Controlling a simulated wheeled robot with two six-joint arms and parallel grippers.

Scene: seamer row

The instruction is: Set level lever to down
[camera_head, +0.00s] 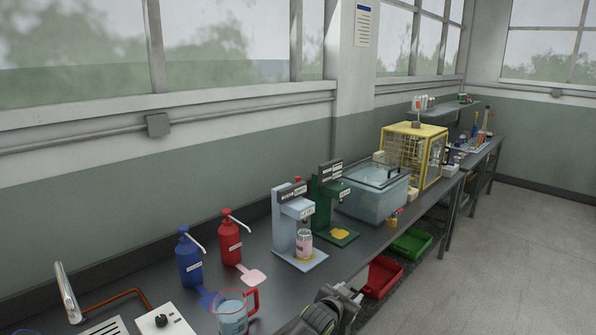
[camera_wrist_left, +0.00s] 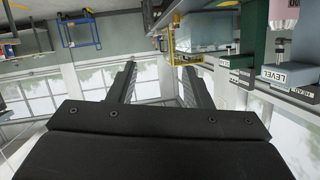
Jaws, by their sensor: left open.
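A pale blue bench machine (camera_head: 284,225) stands upright on the bench, with dark label plates on its head and a pink-labelled bottle (camera_head: 304,243) on its base. In the left wrist view, which is upside down, a pale block marked LEVEL (camera_wrist_left: 290,75) shows at the right edge. The lever itself is too small to make out, so I cannot tell its position. My left gripper (camera_head: 347,298) is low in front of the pale machine, apart from it. In the left wrist view its fingers (camera_wrist_left: 158,70) are spread with nothing between them. My right gripper is not in view.
A green machine (camera_head: 318,202) stands just behind the pale one, then a clear tank (camera_head: 372,201) and a yellow cage (camera_head: 432,160). Blue (camera_head: 188,262) and red (camera_head: 229,243) pump bottles and a jug (camera_head: 232,318) stand left. Red (camera_head: 381,279) and green (camera_head: 411,243) bins sit below the bench.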

